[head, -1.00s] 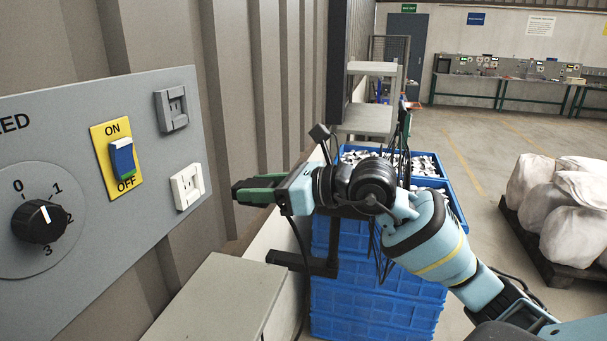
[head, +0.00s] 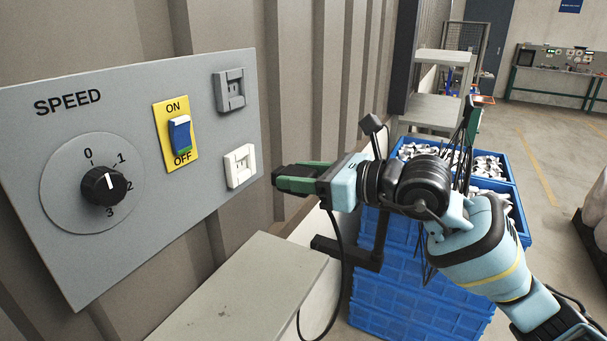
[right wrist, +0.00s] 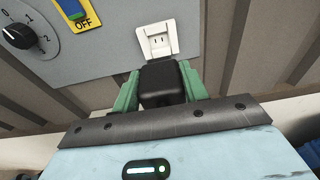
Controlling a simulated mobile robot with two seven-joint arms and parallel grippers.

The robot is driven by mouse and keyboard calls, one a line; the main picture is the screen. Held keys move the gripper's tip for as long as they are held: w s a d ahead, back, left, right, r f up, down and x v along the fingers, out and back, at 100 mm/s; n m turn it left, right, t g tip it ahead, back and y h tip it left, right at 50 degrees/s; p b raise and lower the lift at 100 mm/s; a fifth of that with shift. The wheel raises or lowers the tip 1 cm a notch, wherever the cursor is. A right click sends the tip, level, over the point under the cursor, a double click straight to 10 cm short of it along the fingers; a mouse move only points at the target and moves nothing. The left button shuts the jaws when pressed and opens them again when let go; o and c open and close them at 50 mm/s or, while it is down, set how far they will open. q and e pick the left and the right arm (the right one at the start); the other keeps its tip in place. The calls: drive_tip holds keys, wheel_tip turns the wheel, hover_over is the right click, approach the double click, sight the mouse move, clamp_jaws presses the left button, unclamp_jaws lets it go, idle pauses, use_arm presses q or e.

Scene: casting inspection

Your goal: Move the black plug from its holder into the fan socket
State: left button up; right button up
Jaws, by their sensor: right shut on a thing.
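My right gripper (head: 296,178) is shut on the black plug (right wrist: 163,82), which sits between its green fingers in the right wrist view. The plug is mostly hidden by the fingers in the head view. A white socket (head: 240,165) is on the lower right of the grey panel, and a grey socket (head: 230,90) is above it. The plug is just right of the white socket in the head view. In the right wrist view the white socket (right wrist: 160,40) is straight beyond the plug, its slots visible, with a small gap between. No label marks either socket as the fan's. My left gripper is not in view.
The grey panel (head: 60,130) also carries a speed knob (head: 104,186) and a blue ON/OFF switch (head: 180,135) on a yellow plate. A grey surface (head: 240,290) lies below. Blue crates (head: 420,290) stand behind my right arm. A dark bracket (head: 345,252) is under the gripper.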

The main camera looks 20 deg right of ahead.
sight(282, 168)
drive_tip(key=shift+r+x, duration=0.2)
drive_tip(key=shift+x, duration=0.75)
drive_tip(key=shift+r+x, duration=0.2)
drive_tip(key=shift+x, duration=0.75)
drive_tip(key=shift+r+x, duration=0.15)
drive_tip(key=shift+x, duration=0.8)
drive_tip(key=shift+x, duration=1.15)
drive_tip(key=o, duration=1.2)
drive_tip(key=shift+w+a+r, duration=0.1)
drive_tip(key=shift+w+r, duration=0.05)
drive_tip(key=shift+r, duration=0.05)
drive_tip(key=shift+c, duration=0.2)
drive_tip(key=v, duration=0.6)
drive_tip(key=shift+d+f, duration=0.1)
drive_tip(key=shift+d, duration=0.15)
drive_tip(key=shift+s+d, duration=0.4)
drive_tip(key=shift+s, duration=0.3)
